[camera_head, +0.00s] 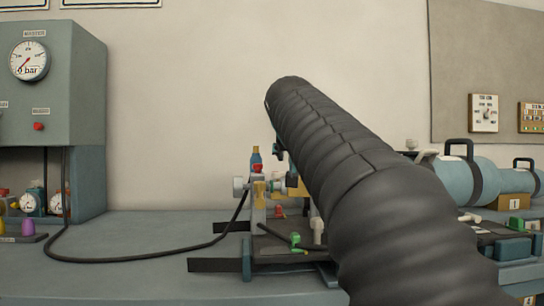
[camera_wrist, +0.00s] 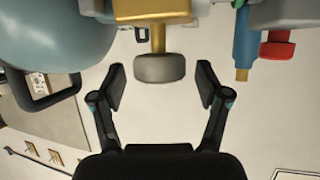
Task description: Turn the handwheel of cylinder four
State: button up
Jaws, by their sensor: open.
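In the wrist view a dark grey handwheel (camera_wrist: 160,68) sits on the stem of a brass valve (camera_wrist: 165,8). My gripper (camera_wrist: 162,86) is open, with one finger on each side of the handwheel and a clear gap to both. The fingers look apart from the wheel; nothing is between them except its near end. A pale teal cylinder (camera_wrist: 60,32) fills the upper left of the wrist view; no number shows on it there. In the head view my black arm hides most of the gripper and this valve.
A blue part (camera_wrist: 244,40) and a red knob (camera_wrist: 278,46) are right of the valve. In the head view a gauge cabinet (camera_head: 60,80) stands left, with a black hose (camera_head: 130,259) along the bench (camera_head: 130,285). Teal cylinders (camera_head: 466,182) lie at right, near a label "1" (camera_head: 515,203).

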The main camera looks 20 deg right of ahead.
jog(key=shift+w+d+f, duration=0.15)
jog(key=shift+w+d, duration=0.1)
jog(key=shift+w, duration=0.15)
jog(key=c, duration=1.2)
jog(key=shift+n+y+p, duration=0.3)
jog(key=shift+n+y, duration=0.1)
jog(key=shift+y, duration=0.1)
